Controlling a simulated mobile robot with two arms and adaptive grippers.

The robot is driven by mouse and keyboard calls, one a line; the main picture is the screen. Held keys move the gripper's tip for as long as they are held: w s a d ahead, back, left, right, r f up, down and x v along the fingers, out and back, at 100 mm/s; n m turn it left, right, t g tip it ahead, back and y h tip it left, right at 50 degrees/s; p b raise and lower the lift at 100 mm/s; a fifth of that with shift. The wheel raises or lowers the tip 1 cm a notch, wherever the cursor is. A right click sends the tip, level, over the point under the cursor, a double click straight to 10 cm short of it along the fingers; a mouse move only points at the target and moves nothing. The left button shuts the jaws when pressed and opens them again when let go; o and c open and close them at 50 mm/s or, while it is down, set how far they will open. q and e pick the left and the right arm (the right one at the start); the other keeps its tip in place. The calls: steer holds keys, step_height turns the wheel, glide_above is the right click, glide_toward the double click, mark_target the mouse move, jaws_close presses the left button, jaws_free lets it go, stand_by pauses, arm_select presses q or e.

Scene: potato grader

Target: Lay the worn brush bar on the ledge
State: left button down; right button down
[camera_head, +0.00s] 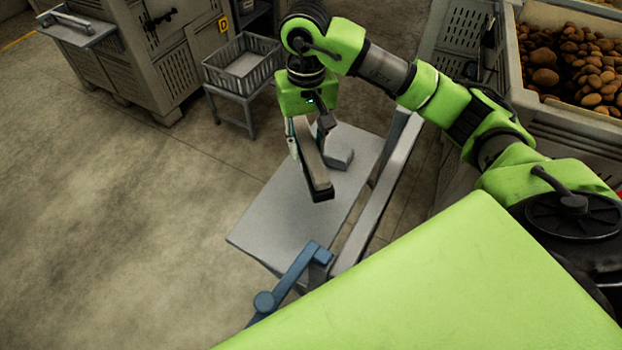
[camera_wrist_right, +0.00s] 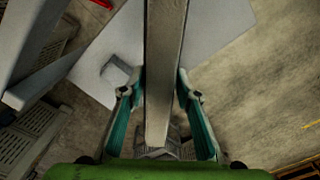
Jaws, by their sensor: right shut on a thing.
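My right gripper (camera_head: 307,138) is shut on the worn brush bar (camera_head: 313,168), a long bar with a grey-brown face and a dark end. The bar is held over a flat grey ledge (camera_head: 270,220) and looks tilted in the head view; whether it touches the ledge is unclear. In the right wrist view the bar (camera_wrist_right: 164,70) runs between the two teal-lined fingers of the gripper (camera_wrist_right: 160,95), with the ledge (camera_wrist_right: 225,20) below. My left gripper is not in view.
A grey block (camera_head: 339,158) stands on the ledge beside the bar. A blue handle (camera_head: 290,280) is at the near edge, and a grey rail (camera_head: 380,200) runs along the right. A basket (camera_head: 243,64) on a stand and a potato bin (camera_head: 560,115) are behind.

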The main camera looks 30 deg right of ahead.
steer(key=shift+s+f, duration=0.2)
steer(key=shift+f, duration=0.3)
steer(key=shift+s+f, duration=0.2)
steer(key=shift+f, duration=0.25)
steer(key=p, duration=0.1)
glide_above(308, 192)
step_height(308, 192, down, 9)
steer(key=shift+d+r, duration=0.1)
steer(key=shift+r, duration=0.05)
step_height(308, 192, down, 3)
steer(key=shift+f+p, duration=0.1)
steer(key=shift+p, duration=0.4)
steer(key=shift+f, duration=0.25)
steer(key=c, duration=1.8)
jaws_free()
steer(key=shift+o, duration=1.4)
